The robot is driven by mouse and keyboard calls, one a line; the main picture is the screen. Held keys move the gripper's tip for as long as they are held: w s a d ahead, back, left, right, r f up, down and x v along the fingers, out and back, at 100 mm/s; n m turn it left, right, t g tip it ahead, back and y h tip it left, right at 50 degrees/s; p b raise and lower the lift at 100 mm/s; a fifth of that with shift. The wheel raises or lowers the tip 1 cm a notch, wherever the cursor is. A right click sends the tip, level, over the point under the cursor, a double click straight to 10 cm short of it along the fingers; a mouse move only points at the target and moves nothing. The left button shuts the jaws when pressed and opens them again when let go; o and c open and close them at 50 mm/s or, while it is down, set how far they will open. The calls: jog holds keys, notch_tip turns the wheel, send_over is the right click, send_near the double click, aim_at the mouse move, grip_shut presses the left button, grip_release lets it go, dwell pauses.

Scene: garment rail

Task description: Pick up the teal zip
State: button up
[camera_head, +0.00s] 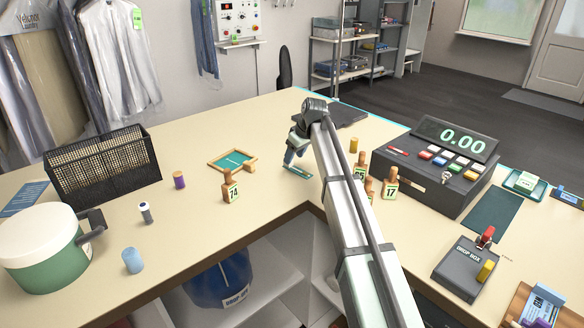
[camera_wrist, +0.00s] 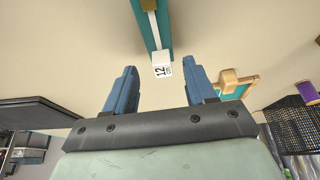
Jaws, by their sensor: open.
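The teal zip (camera_wrist: 163,32) lies on the counter, a teal strip with a pale line along its middle. A white tag marked 12 (camera_wrist: 162,70) sits at its near end, and a brown piece (camera_wrist: 148,5) crosses its far end. In the head view the zip (camera_head: 298,172) is small, just below my gripper (camera_head: 291,160). My gripper is open and empty. In the wrist view its two blue fingers (camera_wrist: 160,72) stand on either side of the tag end. I cannot tell the height between fingers and counter.
A wooden tray with a teal inside (camera_head: 232,160) and a wooden stand numbered 74 (camera_head: 230,187) are to the left. A purple spool (camera_head: 179,180) and black basket (camera_head: 103,166) stand further left. Numbered stands (camera_head: 390,188) and the cash register (camera_head: 433,170) are to the right.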

aim_at(292, 168)
jog(key=shift+x, duration=1.55)
jog(key=shift+c, duration=0.3)
grip_shut()
